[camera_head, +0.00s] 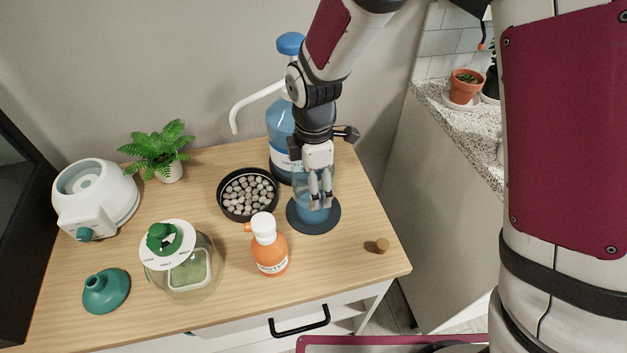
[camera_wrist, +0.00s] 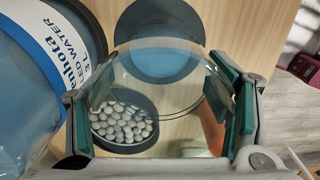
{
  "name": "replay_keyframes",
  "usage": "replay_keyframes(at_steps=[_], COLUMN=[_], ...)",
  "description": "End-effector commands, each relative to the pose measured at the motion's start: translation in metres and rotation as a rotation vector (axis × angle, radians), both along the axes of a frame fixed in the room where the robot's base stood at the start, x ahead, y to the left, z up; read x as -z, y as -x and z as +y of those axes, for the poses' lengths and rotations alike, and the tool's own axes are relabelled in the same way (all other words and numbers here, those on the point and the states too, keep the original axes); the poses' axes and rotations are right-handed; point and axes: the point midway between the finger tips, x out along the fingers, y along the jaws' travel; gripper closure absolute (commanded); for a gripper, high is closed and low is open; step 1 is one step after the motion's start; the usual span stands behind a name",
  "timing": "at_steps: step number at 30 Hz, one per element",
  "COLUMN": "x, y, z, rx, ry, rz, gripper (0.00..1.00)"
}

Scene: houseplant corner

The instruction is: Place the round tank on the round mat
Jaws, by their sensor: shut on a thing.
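The round tank (camera_head: 311,213) is clear, with blue water low in it. My gripper (camera_head: 320,197) is shut on it from above, and in the wrist view the clear wall (camera_wrist: 172,82) lies between the green finger pads. The round mat (camera_head: 330,221) is a dark disc near the right side of the table. The tank is over the mat, with the dark rim showing around its base; the mat also shows in the wrist view (camera_wrist: 150,16). I cannot tell whether the base touches the mat. My fingers hide part of the tank.
A blue water jug (camera_head: 281,127) stands close behind the tank, and a black tray of pebbles (camera_head: 223,204) is to its left. An orange bottle (camera_head: 269,254) is front left; a small cork (camera_head: 378,246) is front right. A lidded glass jar (camera_head: 207,279) stands further left.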

Motion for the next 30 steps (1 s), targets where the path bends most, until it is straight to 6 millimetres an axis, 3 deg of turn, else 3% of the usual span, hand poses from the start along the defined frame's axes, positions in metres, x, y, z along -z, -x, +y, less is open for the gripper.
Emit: replay_keyframes(at_steps=[9, 10, 12, 13, 24, 30], x=[0.002, 0.002, 0.002, 0.002, -0.001, -0.025], y=[-0.001, -0.001, -0.001, -0.001, 0.000, -0.001], z=[0.000, 0.000, 0.000, 0.000, 0.000, 0.001], rx=[0.000, 0.000, 0.000, 0.000, 0.000, 0.001], ry=[-0.002, -0.002, -0.002, -0.002, -0.002, -0.004], rz=[-0.003, -0.002, -0.002, -0.002, -0.002, -0.006], gripper=[0.64, 0.25, 0.09, 0.07, 0.07, 0.07])
